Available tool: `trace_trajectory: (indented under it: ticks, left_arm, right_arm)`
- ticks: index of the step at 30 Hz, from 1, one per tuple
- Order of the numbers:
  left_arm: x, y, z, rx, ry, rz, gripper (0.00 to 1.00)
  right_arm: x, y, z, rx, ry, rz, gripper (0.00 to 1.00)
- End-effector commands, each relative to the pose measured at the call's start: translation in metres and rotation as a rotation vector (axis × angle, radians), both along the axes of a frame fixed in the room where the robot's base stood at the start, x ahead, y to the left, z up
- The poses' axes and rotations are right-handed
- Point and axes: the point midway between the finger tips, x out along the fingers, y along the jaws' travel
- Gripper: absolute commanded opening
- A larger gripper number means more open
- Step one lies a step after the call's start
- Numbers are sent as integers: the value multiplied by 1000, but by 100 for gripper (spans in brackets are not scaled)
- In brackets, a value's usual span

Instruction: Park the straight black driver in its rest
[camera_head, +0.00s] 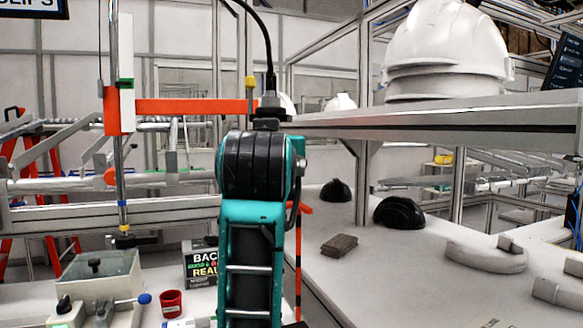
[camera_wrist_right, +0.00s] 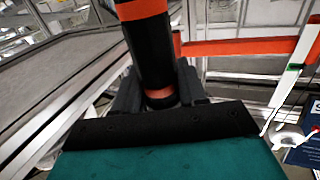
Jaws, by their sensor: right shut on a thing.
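The black driver (camera_wrist_right: 152,50) has orange bands and stands between the fingers of my right gripper (camera_wrist_right: 158,92) in the right wrist view. The gripper is shut on it. In the head view my teal and black right arm rises in the middle, and a dark driver top (camera_head: 270,98) with a black cable shows above the wrist. The wrist hides most of the driver there. An orange horizontal bar (camera_head: 190,106) runs from a pole at left to beside the driver; it also shows in the right wrist view (camera_wrist_right: 235,47). I cannot tell which part is the rest. My left gripper is out of view.
A shelf (camera_head: 450,112) with white helmets (camera_head: 445,50) stands at right, level with the wrist. Black shells (camera_head: 400,212) and grey curved parts (camera_head: 490,258) lie on the white table below. A red cup (camera_head: 172,303) and a clear box (camera_head: 98,272) stand at lower left.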

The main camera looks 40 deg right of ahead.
Motion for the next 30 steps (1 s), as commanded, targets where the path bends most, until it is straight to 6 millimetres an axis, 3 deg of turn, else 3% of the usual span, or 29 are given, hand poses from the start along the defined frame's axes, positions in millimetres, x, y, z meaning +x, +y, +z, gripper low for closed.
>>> trace_trajectory:
  ticks: [16,30]
  left_arm:
    - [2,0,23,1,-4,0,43]
    - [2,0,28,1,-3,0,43]
  right_arm:
    - [23,-53,1,-2,1,-3,0]
    - [25,-57,1,0,1,0,0]
